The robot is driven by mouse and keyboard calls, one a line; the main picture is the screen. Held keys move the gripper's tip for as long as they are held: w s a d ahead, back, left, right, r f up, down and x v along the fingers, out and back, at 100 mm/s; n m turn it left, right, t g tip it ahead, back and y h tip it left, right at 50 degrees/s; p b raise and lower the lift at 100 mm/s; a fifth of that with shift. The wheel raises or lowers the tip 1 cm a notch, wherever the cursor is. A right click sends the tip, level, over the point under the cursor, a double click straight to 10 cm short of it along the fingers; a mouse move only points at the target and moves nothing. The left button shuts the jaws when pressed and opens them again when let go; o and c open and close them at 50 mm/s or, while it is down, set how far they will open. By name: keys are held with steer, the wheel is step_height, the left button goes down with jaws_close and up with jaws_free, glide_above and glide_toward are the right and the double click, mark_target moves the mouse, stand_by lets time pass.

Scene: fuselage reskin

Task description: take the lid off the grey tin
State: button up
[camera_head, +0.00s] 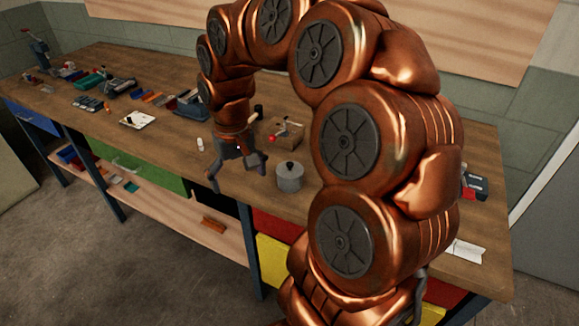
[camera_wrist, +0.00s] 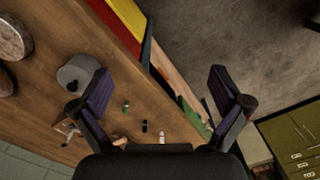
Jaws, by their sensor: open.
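The grey tin (camera_head: 290,182) stands upright on the wooden workbench, close to its front edge. Its grey lid (camera_head: 289,168) sits on top and has a dark round knob (camera_head: 290,164). My gripper (camera_head: 238,178) is open and empty, to the left of the tin and apart from it, with its fingers pointing down near the bench's front edge. In the wrist view the tin (camera_wrist: 80,69) shows on the left, beside one finger, which partly covers it. My gripper's fingers (camera_wrist: 160,88) are spread wide there, with nothing between them.
The workbench (camera_head: 170,145) carries a small wooden box (camera_head: 285,135) with tools behind the tin, a small white bottle (camera_head: 200,145) behind my gripper, and a white sheet (camera_head: 137,120) farther left. Coloured drawers (camera_head: 272,262) are under the bench. My arm hides the bench right of the tin.

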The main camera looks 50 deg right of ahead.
steer(key=w+d+m, duration=0.3)
steer(key=w+d, duration=0.1)
steer(key=d, duration=0.8)
steer(key=m+p, duration=0.1)
steer(key=m, duration=0.1)
glide_above(290, 163)
steer(key=f, duration=0.2)
steer(key=shift+w+a+f, duration=0.1)
steer(key=shift+w+f, duration=0.2)
steer(key=shift+f, duration=0.05)
steer(key=shift+d+f, duration=0.2)
steer(key=shift+s+f+p, duration=0.1)
steer(key=shift+f+p, duration=0.2)
steer(key=shift+p, duration=0.05)
steer(key=shift+f+p, duration=1.55)
steer(key=shift+f, duration=1.9)
steer(key=shift+c, duration=0.3)
steer(key=shift+s, duration=0.1)
jaws_close()
steer(key=shift+a, duration=0.1)
